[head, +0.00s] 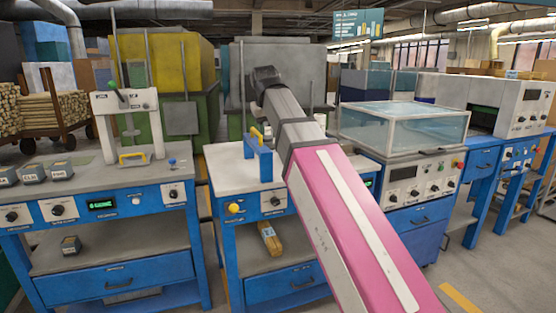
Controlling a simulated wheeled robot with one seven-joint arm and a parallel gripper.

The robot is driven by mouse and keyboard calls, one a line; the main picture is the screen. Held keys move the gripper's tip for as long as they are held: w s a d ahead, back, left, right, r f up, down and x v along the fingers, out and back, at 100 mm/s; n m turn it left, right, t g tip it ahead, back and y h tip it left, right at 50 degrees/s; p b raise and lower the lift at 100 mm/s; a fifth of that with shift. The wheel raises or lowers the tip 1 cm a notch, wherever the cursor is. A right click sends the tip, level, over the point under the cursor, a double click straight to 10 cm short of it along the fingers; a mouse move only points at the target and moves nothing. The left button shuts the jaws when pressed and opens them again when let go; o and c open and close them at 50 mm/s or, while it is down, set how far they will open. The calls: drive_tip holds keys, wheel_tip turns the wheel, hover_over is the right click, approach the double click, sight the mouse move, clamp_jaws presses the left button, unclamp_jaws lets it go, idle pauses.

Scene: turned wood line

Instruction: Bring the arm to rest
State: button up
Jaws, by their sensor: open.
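My arm reaches from the bottom right up toward the upper middle of the head view, with a pink link close by and grey links beyond. My gripper (265,78) is the dark end of the arm. It is raised in the air above the middle workbench (226,172), in front of a grey machine cover (300,62). It is seen from behind, so its fingertips are hard to make out. I see nothing held in it.
A blue fixture with a yellow handle (258,155) stands on the middle bench below my arm. A white press (127,125) and several small dark blocks stand on the left bench (75,182). A clear-lidded machine (405,125) stands right of my arm. A wooden piece (270,238) lies on the lower shelf.

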drive_tip(key=d+f+m+g, duration=0.1)
drive_tip(key=d+f, duration=0.3)
drive_tip(key=f, duration=0.6)
drive_tip(key=d+f, duration=0.4)
drive_tip(key=f, duration=0.5)
drive_tip(key=d+f+m+g, duration=0.1)
drive_tip(key=d+f, duration=0.2)
drive_tip(key=f, duration=0.7)
drive_tip(key=s+d+f+g, duration=0.1)
drive_tip(key=s+d+f, duration=0.2)
drive_tip(key=f, duration=0.4)
drive_tip(key=s+d+f+m, duration=0.1)
drive_tip(key=s+d+f, duration=0.3)
drive_tip(key=f, duration=0.4)
drive_tip(key=s+d+f+m+g, duration=0.1)
drive_tip(key=s+d+f, duration=0.3)
drive_tip(key=f, duration=0.4)
drive_tip(key=shift+s+g, duration=0.3)
drive_tip(key=shift+s, duration=0.6)
drive_tip(key=shift+d+f, duration=0.1)
